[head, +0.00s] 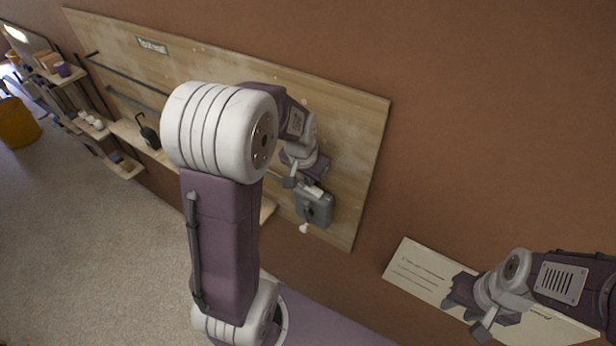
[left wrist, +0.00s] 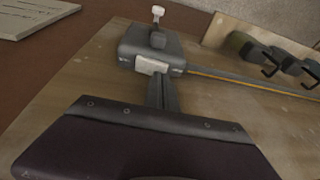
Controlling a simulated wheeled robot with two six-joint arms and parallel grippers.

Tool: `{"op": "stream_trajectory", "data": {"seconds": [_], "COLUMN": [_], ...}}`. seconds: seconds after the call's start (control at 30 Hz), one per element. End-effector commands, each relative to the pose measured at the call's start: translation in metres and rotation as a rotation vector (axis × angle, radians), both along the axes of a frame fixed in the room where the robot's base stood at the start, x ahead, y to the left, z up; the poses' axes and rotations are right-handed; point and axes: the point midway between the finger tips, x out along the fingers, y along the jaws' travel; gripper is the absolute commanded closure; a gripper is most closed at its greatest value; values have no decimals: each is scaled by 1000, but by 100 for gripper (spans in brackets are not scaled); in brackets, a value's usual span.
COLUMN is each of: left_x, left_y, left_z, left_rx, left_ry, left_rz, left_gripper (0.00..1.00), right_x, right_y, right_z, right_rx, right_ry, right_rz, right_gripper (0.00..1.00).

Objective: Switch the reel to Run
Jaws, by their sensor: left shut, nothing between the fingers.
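A grey switch box (head: 315,207) is mounted on the wooden board near its lower right corner. It also shows in the left wrist view (left wrist: 190,50). A small white knob (head: 304,228) sticks out past its lower side, seen in the left wrist view at the box's far end (left wrist: 158,12). A pale label (left wrist: 151,66) is on the box's near side. My left gripper (head: 309,183) is shut and empty, its fingertips close to that label; contact is unclear. My right gripper (head: 480,314) is in front of a cream sign, its fingers unclear. Any lettering on the box is unreadable.
The wooden board (head: 365,125) bears rails and a small title plate (head: 152,46). Dark hooked fittings (left wrist: 280,60) show in the left wrist view. The cream sign (head: 405,265) is right of the board. Shelves and a yellow bin (head: 18,122) stand left. The floor has open room.

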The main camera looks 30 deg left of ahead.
Motion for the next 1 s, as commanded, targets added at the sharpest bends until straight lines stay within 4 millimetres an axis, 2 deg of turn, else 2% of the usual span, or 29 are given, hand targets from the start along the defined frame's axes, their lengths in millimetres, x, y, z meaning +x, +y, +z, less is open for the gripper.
{"op": "stream_trajectory", "data": {"seconds": [0.4, 0.53, 0.6, 1.0], "left_x": [0, 0, 0, -1], "left_y": [1, 3, 3, -6], "left_z": [-6, -20, -14, -12], "left_rx": [0, -1, -1, 0], "left_ry": [0, 0, 0, 3], "left_rz": [1, 2, 2, -1], "left_gripper": [100, 100, 100, 100], "right_x": [0, 0, 0, 0], "right_y": [0, 0, 0, 0], "right_z": [1, -12, -7, -4], "right_rx": [0, 0, 0, 0], "right_ry": [0, 0, 0, 0], "right_rz": [0, 0, 0, 0], "right_gripper": [64, 64, 64, 64]}}
